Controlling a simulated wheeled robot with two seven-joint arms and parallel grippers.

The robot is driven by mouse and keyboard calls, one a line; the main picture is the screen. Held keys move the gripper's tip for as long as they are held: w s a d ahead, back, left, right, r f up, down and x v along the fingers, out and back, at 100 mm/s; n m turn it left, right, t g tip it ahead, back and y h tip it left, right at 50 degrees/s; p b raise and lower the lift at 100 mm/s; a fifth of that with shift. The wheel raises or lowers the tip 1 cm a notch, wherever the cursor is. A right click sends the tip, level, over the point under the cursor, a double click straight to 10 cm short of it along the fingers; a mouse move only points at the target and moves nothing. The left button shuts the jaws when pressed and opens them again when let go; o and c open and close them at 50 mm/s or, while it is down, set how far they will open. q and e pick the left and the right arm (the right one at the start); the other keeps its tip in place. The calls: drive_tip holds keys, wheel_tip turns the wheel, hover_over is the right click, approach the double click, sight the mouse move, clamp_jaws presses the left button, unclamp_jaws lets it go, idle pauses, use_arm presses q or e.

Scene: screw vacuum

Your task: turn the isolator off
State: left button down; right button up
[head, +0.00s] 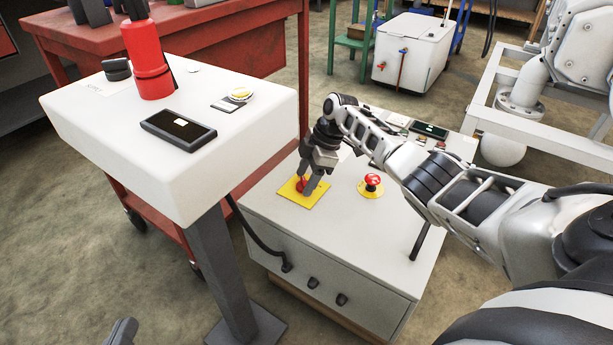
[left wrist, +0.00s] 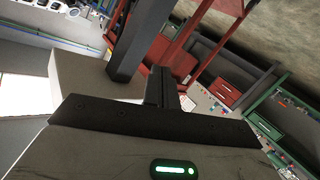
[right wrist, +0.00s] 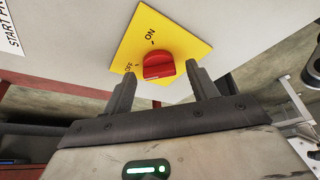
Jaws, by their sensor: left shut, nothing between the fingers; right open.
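The isolator is a red rotary knob (right wrist: 158,65) on a yellow plate (right wrist: 185,42) with the words ON and OFF. In the right wrist view its left end lies beside OFF; I cannot be sure of its exact setting. In the head view the yellow plate (head: 318,198) is on top of the low grey cabinet (head: 335,235). My right gripper (head: 308,186) is over the plate, fingers spread on either side of the knob; I cannot tell whether they touch it. My left gripper (head: 122,333) is shut and empty, low at the left, away from the cabinet.
A red emergency stop (head: 372,181) on a yellow disc stands right of the plate. A black cable (head: 255,235) runs to the cabinet's front. A red workbench (head: 240,40) is behind.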

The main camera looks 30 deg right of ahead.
drive_tip(key=p+v, duration=0.1)
drive_tip(key=v, duration=0.2)
use_arm(q)
drive_tip(key=f+p, duration=0.1)
drive_tip(key=a+f+g+y+p, duration=0.1)
drive_tip(key=p, duration=0.1)
drive_tip(key=m+g+p, duration=0.1)
drive_tip(key=shift+s+a+f+y, duration=0.15)
drive_tip(key=shift+a+f+y, duration=0.15)
drive_tip(key=shift+f+y, duration=0.1)
use_arm(e)
drive_tip(key=v, duration=1.2)
drive_tip(key=shift+r, duration=0.35)
drive_tip(key=shift+s+d, duration=0.1)
drive_tip(key=shift+s, duration=0.05)
